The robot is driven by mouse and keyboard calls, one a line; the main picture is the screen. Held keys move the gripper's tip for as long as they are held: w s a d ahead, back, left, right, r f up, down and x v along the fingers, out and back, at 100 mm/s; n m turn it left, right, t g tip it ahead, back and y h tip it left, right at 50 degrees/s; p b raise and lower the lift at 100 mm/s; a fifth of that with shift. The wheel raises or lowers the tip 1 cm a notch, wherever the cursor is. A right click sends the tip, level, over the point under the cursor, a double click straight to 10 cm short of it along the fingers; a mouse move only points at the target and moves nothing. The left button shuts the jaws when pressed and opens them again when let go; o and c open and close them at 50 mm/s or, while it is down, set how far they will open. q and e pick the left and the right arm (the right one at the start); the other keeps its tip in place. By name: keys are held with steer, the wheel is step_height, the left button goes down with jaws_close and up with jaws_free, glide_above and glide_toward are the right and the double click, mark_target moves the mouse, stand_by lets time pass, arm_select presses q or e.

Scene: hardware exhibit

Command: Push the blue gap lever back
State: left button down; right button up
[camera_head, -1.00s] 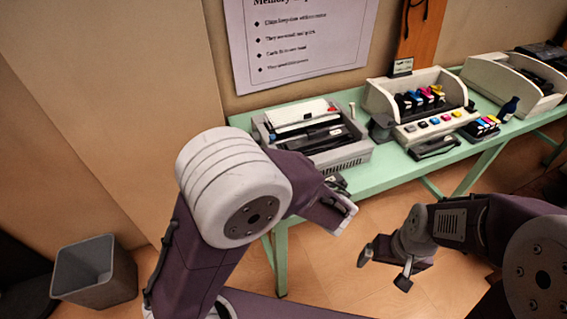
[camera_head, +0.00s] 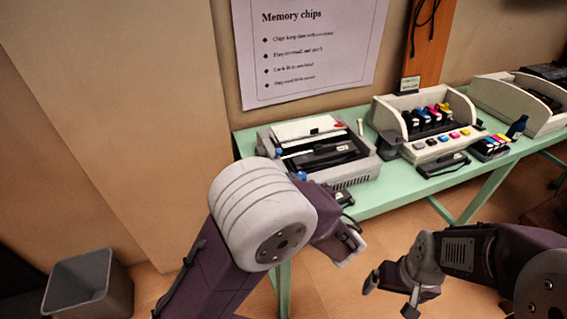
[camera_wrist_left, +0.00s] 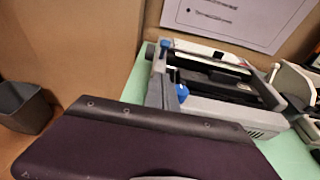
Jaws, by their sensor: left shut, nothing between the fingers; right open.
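The open grey printer (camera_head: 355,172) stands on the green table, with a dark carriage bar inside. Two small blue parts show on its left side: one at the back (camera_head: 278,152) and one at the front (camera_head: 302,176). In the left wrist view they are a blue knob (camera_wrist_left: 167,44) and a blue piece (camera_wrist_left: 182,92); I cannot tell which is the gap lever. My left gripper (camera_head: 352,250) is shut and empty, in front of and below the printer, apart from the blue parts. My right gripper (camera_head: 391,292) is open and empty, low at right.
The green table (camera_head: 400,186) runs along the wall. A cream printer with coloured cartridges (camera_head: 430,140) and another open machine (camera_head: 515,100) stand further right. A grey bin (camera_head: 90,285) is on the floor at left. A memory chips poster (camera_head: 310,50) hangs behind.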

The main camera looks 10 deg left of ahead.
mark_target(278, 155)
arm_select(q)
steer(key=x, duration=0.4)
steer(key=shift+s, duration=0.1)
steer(key=shift+w+a+r, duration=0.6)
steer(key=shift+w+r, duration=0.2)
steer(key=shift+w, duration=0.15)
steer(key=shift+w+a+r, duration=0.25)
steer(key=shift+w, duration=0.15)
